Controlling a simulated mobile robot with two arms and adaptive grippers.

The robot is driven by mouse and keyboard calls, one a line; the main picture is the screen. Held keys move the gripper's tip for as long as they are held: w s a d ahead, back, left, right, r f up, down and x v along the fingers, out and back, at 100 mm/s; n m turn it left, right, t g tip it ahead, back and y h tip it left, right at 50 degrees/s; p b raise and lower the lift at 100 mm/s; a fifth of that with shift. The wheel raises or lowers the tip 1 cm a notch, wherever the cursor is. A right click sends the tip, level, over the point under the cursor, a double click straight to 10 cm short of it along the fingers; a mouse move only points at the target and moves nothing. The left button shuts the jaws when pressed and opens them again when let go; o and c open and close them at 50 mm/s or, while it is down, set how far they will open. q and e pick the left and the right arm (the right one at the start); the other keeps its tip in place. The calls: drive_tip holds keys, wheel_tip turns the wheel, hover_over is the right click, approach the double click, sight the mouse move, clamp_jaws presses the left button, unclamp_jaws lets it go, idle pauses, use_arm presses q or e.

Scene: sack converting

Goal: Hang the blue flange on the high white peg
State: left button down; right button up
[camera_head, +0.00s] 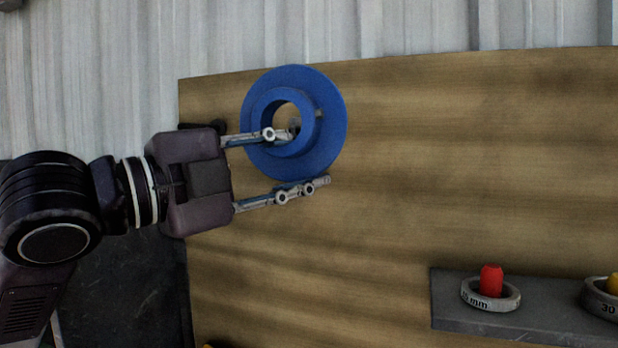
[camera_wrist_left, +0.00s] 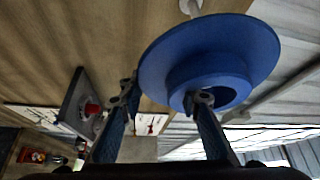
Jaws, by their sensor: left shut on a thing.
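The blue flange (camera_head: 328,138) is a wide disc with a raised collar and a round hole, held up in front of the wooden board. My left gripper (camera_head: 308,157) is shut on it: one finger reaches into the hole and the other lies along the lower rim. The flange (camera_wrist_left: 210,50) and the left gripper (camera_wrist_left: 165,93) also show in the left wrist view. A white peg (camera_wrist_left: 190,7) shows at the top edge of that view, just beyond the flange's rim. Whether they touch cannot be told. The peg is not clear in the head view. My right gripper is out of view.
The wooden board (camera_head: 450,170) is bare right of the flange. A grey shelf (camera_head: 540,320) at the lower right holds a grey ring (camera_head: 490,296) around a red peg (camera_head: 491,279) and another ring (camera_head: 601,299) with a yellow peg. A corrugated wall (camera_head: 400,30) stands behind.

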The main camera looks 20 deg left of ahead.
use_arm(q)
drive_tip(key=shift+s+a+r, duration=0.3)
drive_tip(key=shift+r, duration=0.1)
drive_tip(key=shift+s+a+r, duration=0.1)
drive_tip(key=shift+s+a, duration=0.4)
drive_tip(key=shift+s, duration=0.05)
drive_tip(key=shift+w, duration=0.4)
drive_tip(key=w, duration=0.2)
drive_tip(key=shift+w+d+f, duration=0.2)
drive_tip(key=shift+w+d, duration=0.15)
drive_tip(key=shift+w, duration=0.1)
drive_tip(key=w, duration=0.8)
drive_tip(key=shift+w+f, duration=0.4)
drive_tip(key=shift+w+f+p, duration=0.1)
drive_tip(key=shift+f+p, duration=0.05)
drive_tip(key=shift+p, duration=0.2)
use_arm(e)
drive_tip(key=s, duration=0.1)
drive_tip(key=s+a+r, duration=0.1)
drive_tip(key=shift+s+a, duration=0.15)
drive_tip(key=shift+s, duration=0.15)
